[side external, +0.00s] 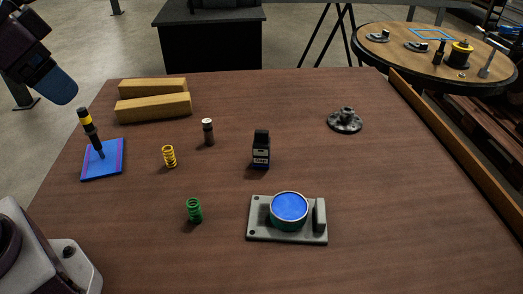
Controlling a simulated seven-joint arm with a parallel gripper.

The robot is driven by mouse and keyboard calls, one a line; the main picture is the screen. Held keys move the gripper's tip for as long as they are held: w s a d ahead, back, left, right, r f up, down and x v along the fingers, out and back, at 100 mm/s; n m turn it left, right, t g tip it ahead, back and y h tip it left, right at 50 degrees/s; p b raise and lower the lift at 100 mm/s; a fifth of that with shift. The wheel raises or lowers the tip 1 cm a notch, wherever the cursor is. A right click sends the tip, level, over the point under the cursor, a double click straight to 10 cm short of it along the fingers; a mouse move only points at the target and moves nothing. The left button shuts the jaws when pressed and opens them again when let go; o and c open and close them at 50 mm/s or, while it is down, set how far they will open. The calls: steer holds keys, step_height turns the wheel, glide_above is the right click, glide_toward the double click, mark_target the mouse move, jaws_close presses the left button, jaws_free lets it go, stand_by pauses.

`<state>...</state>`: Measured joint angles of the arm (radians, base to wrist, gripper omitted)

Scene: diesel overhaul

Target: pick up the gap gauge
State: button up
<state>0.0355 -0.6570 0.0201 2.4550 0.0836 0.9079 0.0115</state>
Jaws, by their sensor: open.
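No object is plainly marked as the gap gauge, and I cannot tell for sure which one it is. A small black upright item (261,150) with a pale label stands near the middle of the table. A black tool with a yellow band (89,130) stands tilted on a blue square pad (103,170) at the left. A short dark cylinder with a pale top (208,132) stands between them. My gripper (58,88) is at the upper left, above the table's far left corner, with a blue fingertip showing. It is open and apart from all these objects.
Two wooden blocks (153,107) lie at the back left. A yellow spring (169,156) and a green spring (194,210) stand left of centre. A grey fixture (262,232) holds a blue-topped round part. A dark flange (345,121) lies at the right. The front right is clear.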

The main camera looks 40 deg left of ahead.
steer(key=w+a+f+m+g+y, duration=0.3)
steer(key=w+f+m+y, duration=0.15)
steer(key=w, duration=0.55)
steer(key=m+t+y, duration=0.5)
steer(key=m+t, duration=0.8)
steer(key=m, duration=1.1)
glide_above(260, 152)
step_height(260, 152, down, 20)
steer(key=shift+s+d+f, duration=0.15)
steer(key=shift+d+f, duration=0.05)
steer(key=shift+f, duration=0.4)
steer(key=shift+s+d+f, duration=0.15)
steer(key=shift+f, duration=0.45)
step_height(260, 152, down, 4)
steer(key=shift+a+f, duration=0.1)
steer(key=shift+f, duration=0.05)
steer(key=shift+x, duration=0.9)
steer(key=shift+w+a+r, duration=0.25)
steer(key=shift+w+a, duration=0.05)
steer(key=shift+w, duration=0.2)
steer(key=c, duration=1.2)
